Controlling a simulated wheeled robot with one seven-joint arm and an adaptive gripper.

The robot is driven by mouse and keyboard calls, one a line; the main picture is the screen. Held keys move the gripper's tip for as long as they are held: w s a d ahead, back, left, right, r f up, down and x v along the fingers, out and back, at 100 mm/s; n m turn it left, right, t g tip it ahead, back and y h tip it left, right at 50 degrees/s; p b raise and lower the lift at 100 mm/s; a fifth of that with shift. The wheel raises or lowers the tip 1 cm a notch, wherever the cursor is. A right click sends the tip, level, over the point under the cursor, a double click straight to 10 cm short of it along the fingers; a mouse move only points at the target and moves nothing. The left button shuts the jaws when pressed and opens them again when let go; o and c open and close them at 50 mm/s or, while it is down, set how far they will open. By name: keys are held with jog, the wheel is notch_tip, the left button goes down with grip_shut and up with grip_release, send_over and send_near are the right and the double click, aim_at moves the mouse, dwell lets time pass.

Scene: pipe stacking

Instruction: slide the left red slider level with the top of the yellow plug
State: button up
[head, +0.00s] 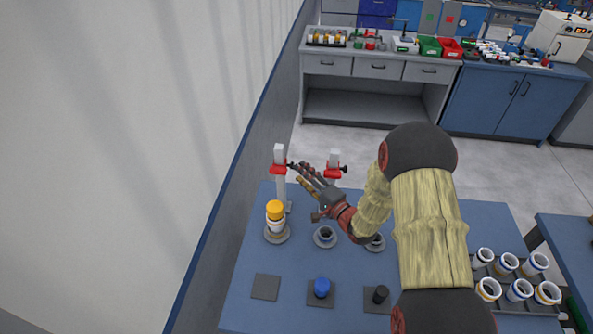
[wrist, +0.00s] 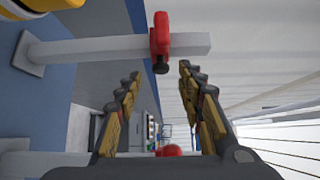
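The left red slider (head: 280,169) sits near the top of the left grey post (head: 281,188). It also shows in the wrist view (wrist: 161,36), ahead of and between my fingertips, with a dark knob facing me. The yellow plug (head: 274,208) tops a pipe stack in front of that post, and the slider is higher than its top. The plug's edge also shows in the wrist view (wrist: 40,5). My gripper (head: 298,174) is open and empty, just right of the left slider; its fingers in the wrist view (wrist: 158,78) seem short of the slider.
A second post with a red slider (head: 333,171) stands close behind my gripper. Low round holders (head: 325,236) and square pads (head: 265,288), one with a blue plug (head: 321,287), lie on the blue table. A rack of pipes (head: 515,280) is at right.

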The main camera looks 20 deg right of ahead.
aim_at(282, 168)
jog(key=x, duration=0.3)
jog(key=shift+w+a, duration=0.1)
jog(key=shift+w, duration=0.15)
jog(key=shift+c, duration=0.4)
grip_shut()
dwell(0.4)
